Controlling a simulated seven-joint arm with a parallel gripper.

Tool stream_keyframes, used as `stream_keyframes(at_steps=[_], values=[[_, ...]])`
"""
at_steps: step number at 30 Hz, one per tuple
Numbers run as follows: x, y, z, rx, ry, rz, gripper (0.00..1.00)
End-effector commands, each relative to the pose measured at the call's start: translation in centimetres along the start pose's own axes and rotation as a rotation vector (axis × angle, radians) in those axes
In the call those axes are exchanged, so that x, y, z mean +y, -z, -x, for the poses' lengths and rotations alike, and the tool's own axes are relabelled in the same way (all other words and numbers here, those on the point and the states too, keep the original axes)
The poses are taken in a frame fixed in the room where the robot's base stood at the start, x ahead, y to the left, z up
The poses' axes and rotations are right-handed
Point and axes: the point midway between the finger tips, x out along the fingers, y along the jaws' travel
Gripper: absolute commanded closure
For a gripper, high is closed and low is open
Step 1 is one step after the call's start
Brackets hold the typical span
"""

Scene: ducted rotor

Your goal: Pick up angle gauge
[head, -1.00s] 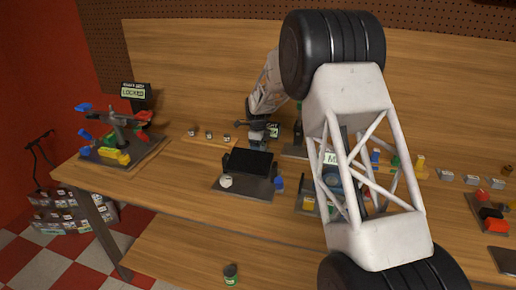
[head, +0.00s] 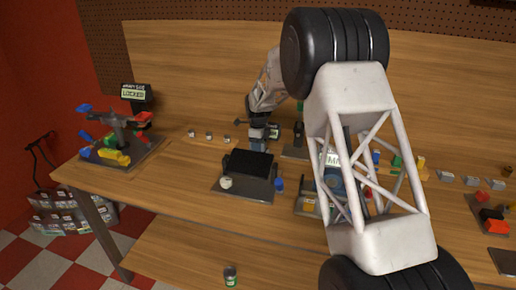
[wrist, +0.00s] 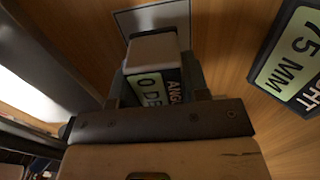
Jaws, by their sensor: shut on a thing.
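The angle gauge (wrist: 148,85) is a small block with a pale top and a green-and-black label reading "0 DE…" and "ANGL…", partly cut off by my gripper. In the wrist view it sits between the dark jaws of my gripper (wrist: 160,88), which is shut on it. A grey plate (wrist: 150,18) lies beyond it on the wood. In the head view my gripper (head: 262,132) is at the back middle of the bench, with the gauge's small green label (head: 274,133) at its right side. I cannot tell whether the gauge touches the surface below.
A "75 MM" height display (wrist: 292,62) is close on the right in the wrist view. A dark stand (head: 248,163) is in front of my gripper, and a dark upright block (head: 298,132) is to its right.

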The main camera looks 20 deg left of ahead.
Motion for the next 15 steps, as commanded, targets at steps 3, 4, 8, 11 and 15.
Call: stream_keyframes(at_steps=[3,4,8,11,15], values=[[0.0,0.0,1.8,-0.002,0.004,0.0,0.85],[-0.1,0.0,2.2,-0.002,0.004,0.0,0.85],[-0.1,0.0,4.2,-0.002,0.004,0.0,0.85],[0.0,0.0,5.7,-0.002,0.003,0.0,0.85],[0.0,0.0,7.2,-0.001,0.002,0.0,0.85]])
